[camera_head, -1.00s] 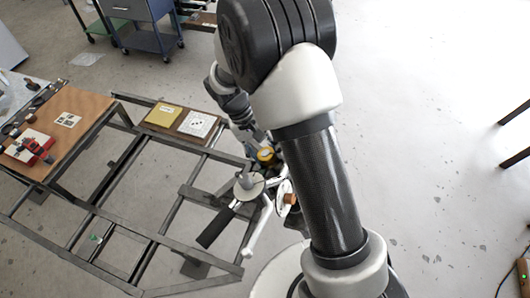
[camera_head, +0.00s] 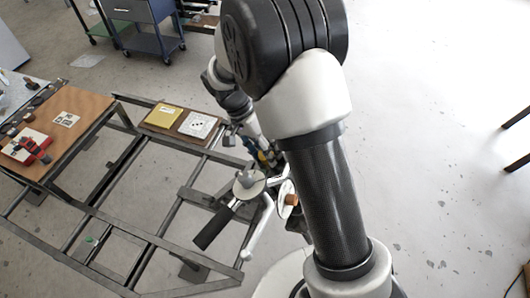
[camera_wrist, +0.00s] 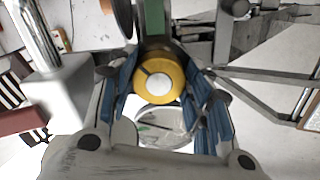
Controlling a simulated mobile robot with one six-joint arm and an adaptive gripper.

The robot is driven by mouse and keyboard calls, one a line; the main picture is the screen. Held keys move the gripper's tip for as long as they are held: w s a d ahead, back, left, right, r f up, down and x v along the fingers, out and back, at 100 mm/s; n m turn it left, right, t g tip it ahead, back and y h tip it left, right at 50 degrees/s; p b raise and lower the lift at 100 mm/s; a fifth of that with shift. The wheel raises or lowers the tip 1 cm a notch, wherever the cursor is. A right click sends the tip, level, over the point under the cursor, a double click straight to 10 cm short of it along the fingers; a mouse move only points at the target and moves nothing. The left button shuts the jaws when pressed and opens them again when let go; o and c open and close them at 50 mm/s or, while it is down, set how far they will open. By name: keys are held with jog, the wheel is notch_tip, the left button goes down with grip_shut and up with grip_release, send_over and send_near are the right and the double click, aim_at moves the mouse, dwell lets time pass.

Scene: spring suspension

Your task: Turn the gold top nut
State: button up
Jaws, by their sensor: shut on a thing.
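The gold top nut (camera_wrist: 171,84) shows in the wrist view as a round yellow piece with a pale disc at its centre. My gripper (camera_wrist: 160,92) has its blue-padded fingers on the left and right sides of the nut, shut on it. In the head view my gripper (camera_head: 266,157) is small and partly hidden behind my arm. A bit of yellow shows between its fingers there, beside the suspension assembly. The nut's far side is hidden.
A spring compressor with a black handle (camera_head: 213,228) and a pale round plate (camera_head: 249,185) stands close left of my gripper. A dark metal frame (camera_head: 150,237) spreads to the left. A wooden board with a red tool (camera_head: 38,150) lies farther left. Open floor is at right.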

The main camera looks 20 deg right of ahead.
jog(key=shift+f+m+b, duration=0.2)
jog(key=shift+m+b, duration=0.4)
jog(key=shift+m, duration=1.6)
jog(key=o, duration=1.1)
jog(key=shift+r, duration=0.1)
jog(key=shift+c, duration=0.2)
jog(key=shift+w, duration=0.1)
jog(key=v, duration=1.2)
